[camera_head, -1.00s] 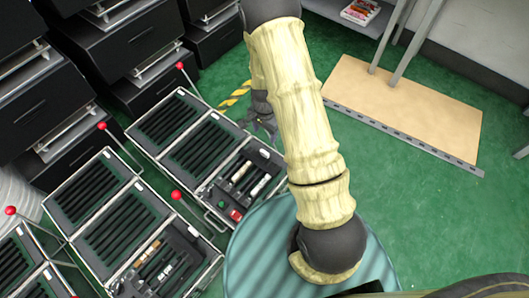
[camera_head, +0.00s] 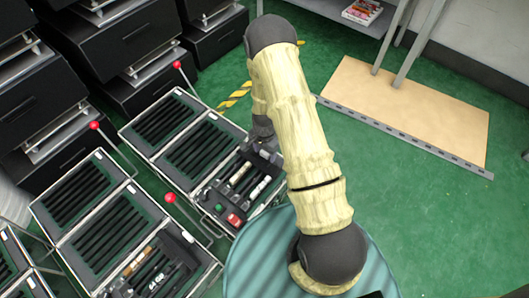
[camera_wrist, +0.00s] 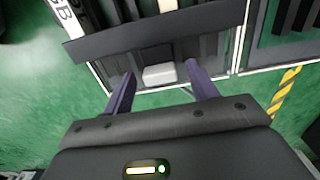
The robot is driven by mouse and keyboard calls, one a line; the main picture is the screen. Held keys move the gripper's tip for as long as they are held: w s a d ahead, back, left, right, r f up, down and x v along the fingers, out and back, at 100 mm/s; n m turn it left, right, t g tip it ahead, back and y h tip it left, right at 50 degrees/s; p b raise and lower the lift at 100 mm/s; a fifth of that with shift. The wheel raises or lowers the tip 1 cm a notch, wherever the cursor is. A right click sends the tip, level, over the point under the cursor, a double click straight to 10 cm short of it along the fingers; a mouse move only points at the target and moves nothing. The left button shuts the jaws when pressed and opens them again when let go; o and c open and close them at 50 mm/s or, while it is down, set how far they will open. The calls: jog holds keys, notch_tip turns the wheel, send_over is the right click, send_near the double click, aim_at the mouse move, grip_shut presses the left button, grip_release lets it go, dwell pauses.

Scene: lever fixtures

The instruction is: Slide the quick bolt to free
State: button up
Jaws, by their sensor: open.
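My gripper (camera_wrist: 162,84) is open in the wrist view, its two dark fingers apart. A small pale block (camera_wrist: 160,73) shows between the fingertips, by the near edge of a case; I cannot tell whether it touches them. In the head view my gripper is at the right side of the tool case (camera_head: 213,232), mostly hidden behind my arm. This case holds dark and pale tools, a green round part (camera_head: 219,208) and a red part (camera_head: 235,219). I cannot tell which part is the quick bolt.
Other open cases (camera_head: 118,158) with red-knobbed levers (camera_head: 170,197) stand at the left. Dark drawer units (camera_head: 125,42) are behind them. A tan board (camera_head: 400,110) lies at the right. Green floor between is clear.

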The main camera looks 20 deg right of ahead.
grip_shut()
jog(key=w+d+p, duration=0.1)
jog(key=d, duration=0.1)
jog(key=w+d+p, duration=0.1)
jog(key=d, duration=0.1)
jog(key=shift+w+r+p, duration=0.2)
jog(key=shift+w+p, duration=0.1)
jog(key=shift+w, duration=0.1)
jog(key=shift+w+d+f, duration=0.1)
jog(key=shift+w+d, duration=0.15)
grip_release()
notch_tip(320, 180, up, 17)
jog(key=p, duration=0.7)
jog(key=shift+p, duration=0.3)
